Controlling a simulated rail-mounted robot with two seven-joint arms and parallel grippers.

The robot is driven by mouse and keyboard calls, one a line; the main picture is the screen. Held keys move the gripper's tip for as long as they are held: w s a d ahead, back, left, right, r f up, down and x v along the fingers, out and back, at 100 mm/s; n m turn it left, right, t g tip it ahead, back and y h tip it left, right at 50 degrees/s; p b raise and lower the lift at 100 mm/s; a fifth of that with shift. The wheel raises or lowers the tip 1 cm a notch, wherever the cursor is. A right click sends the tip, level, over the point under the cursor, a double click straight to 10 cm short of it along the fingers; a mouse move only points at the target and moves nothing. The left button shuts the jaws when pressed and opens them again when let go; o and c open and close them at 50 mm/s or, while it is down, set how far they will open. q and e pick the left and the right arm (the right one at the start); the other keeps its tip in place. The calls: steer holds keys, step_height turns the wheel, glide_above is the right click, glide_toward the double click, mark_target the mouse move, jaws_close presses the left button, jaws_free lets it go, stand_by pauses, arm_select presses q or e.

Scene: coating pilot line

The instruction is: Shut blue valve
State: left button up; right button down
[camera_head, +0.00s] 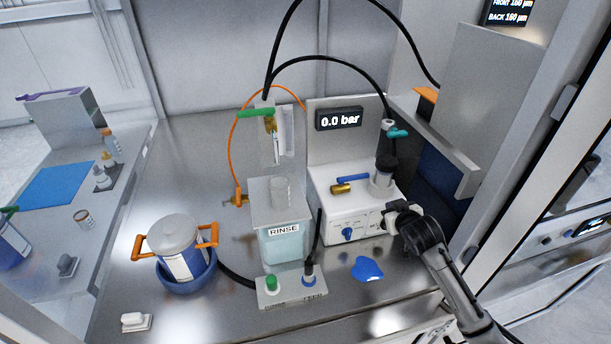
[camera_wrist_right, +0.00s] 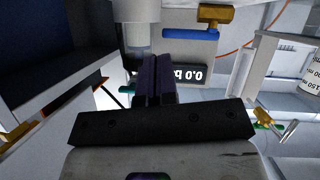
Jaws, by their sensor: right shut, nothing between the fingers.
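The blue valve has a blue lever (camera_head: 353,179) on a brass body (camera_head: 341,189), on top of the white control box at the centre right. The lever lies flat, pointing right from the brass body and roughly in line with it. In the right wrist view the blue lever (camera_wrist_right: 190,34) and brass body (camera_wrist_right: 215,18) show at the top, beyond the fingers. My right gripper (camera_head: 391,212) is at the box's right front corner, right of and nearer than the lever, apart from it. Its dark fingers (camera_wrist_right: 155,75) are together and empty. My left gripper is out of view.
A black-capped vessel (camera_head: 384,172) with a teal lever (camera_head: 398,133) above it stands right of the blue valve. The 0.0 bar display (camera_head: 338,118) is behind. A RINSE tank (camera_head: 283,245) stands left. A blue spill-like patch (camera_head: 367,269) lies on the bench in front.

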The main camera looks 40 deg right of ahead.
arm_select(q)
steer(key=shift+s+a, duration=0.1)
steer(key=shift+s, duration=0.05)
arm_select(e)
steer(key=w+r+t, duration=0.1)
steer(key=w+a+r+m+t, duration=0.1)
steer(key=shift+w+t, duration=0.1)
steer(key=shift+t, duration=0.2)
steer(key=shift+w, duration=0.1)
glide_toward(361, 178)
steer(key=x, duration=0.5)
steer(key=shift+w, duration=0.1)
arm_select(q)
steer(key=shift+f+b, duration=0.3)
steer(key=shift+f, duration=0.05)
arm_select(e)
steer(key=shift+x, duration=1.2)
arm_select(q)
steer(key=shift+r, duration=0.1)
